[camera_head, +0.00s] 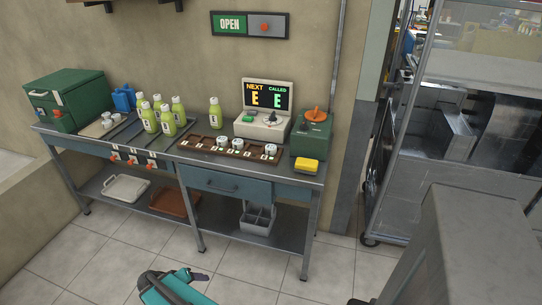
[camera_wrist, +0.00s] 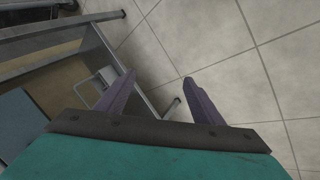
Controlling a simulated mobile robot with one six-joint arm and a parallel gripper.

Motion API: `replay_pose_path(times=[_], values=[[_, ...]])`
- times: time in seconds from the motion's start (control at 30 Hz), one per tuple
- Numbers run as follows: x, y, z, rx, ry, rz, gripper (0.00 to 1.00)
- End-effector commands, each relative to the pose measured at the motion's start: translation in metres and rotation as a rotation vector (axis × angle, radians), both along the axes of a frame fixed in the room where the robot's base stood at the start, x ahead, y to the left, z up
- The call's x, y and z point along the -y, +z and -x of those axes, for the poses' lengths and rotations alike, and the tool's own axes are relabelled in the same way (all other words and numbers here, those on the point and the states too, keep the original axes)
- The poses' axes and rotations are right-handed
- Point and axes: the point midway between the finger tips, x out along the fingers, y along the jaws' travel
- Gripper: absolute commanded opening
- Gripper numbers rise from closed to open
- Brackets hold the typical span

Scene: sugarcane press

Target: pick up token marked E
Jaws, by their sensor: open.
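Several small white round tokens stand on the bench. Three (camera_head: 238,144) sit in the long brown slotted rack (camera_head: 200,146), and a few more (camera_head: 106,119) are on a tray by the green box at the left. Their letters are too small to read, so I cannot tell which is marked E. The display (camera_head: 267,96) behind the rack reads NEXT E and CALLED E. My gripper (camera_wrist: 158,80) is open and empty in the wrist view, over the tiled floor near the bench legs. My teal arm shows low in the head view, in front of and below the bench.
Several green bottles (camera_head: 168,123) stand left of the rack. A green box with an orange knob (camera_head: 312,135) and a yellow sponge-like block (camera_head: 307,165) are at the right end. The lower shelf holds trays and a grey caddy (camera_head: 258,218). Floor in front is clear.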

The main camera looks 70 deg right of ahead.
Motion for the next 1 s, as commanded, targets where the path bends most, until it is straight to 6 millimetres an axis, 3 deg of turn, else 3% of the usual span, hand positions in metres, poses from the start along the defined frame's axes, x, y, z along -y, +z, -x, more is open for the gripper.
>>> replay_pose_path(times=[0.03,0.23,0.5,0.7,1.0], values=[[0.026,0.015,-0.005,0.045,-0.042,0.053,0.61],[0.120,0.076,-0.017,0.233,-0.184,0.271,0.61],[0.236,0.174,-0.008,0.488,-0.329,0.548,0.61],[0.300,0.240,0.008,0.645,-0.388,0.708,0.61],[0.356,0.310,0.034,0.800,-0.421,0.857,0.61]])
